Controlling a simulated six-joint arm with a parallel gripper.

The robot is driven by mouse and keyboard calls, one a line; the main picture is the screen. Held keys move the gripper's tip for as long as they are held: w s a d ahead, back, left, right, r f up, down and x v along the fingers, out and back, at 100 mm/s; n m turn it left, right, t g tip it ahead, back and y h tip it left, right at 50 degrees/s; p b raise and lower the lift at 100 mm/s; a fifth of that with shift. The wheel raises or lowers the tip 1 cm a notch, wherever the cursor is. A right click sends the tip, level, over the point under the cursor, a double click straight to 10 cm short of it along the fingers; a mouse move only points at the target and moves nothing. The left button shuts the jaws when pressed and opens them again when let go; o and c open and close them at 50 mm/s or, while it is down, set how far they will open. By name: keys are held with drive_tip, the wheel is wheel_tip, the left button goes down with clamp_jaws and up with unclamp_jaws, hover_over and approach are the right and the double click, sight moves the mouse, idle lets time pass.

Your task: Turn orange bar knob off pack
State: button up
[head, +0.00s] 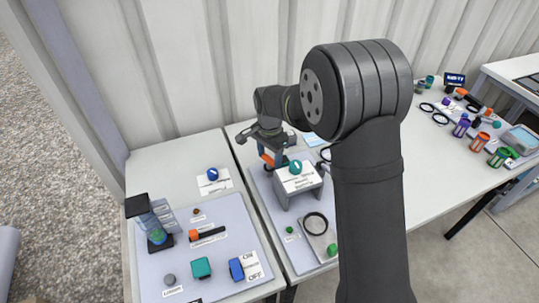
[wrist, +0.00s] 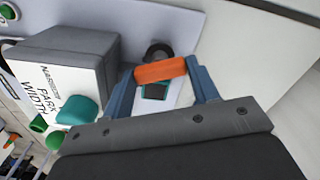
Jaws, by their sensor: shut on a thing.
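An orange bar knob (wrist: 160,70) lies between the two blue fingers of my gripper (wrist: 164,76) in the wrist view, and the fingers are shut on its two ends. Below the bar is a small dark piece with a teal edge (wrist: 155,91). In the head view the bar (head: 267,158) shows in part, at my gripper (head: 273,156), behind the grey block. My wrist and arm hide some of this area. Another orange bar with a black end (head: 207,234) lies on the left panel, apart from my gripper.
Close beside my gripper stands a grey block (head: 303,200) with a white label and teal knob (head: 295,167). The left panel holds a dark stand (head: 140,207), a teal block (head: 201,268) and a blue block (head: 236,269). A corrugated wall runs behind the table.

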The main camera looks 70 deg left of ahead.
sight(270, 158)
drive_tip(key=m, duration=0.4)
drive_tip(key=shift+r+m, duration=0.1)
drive_tip(key=shift+m, duration=0.2)
idle(0.5)
drive_tip(key=o, duration=1)
wheel_tip(270, 158, up, 17)
drive_tip(key=shift+r, duration=0.2)
wheel_tip(270, 158, down, 18)
drive_tip(key=shift+r, duration=0.2)
idle(0.6)
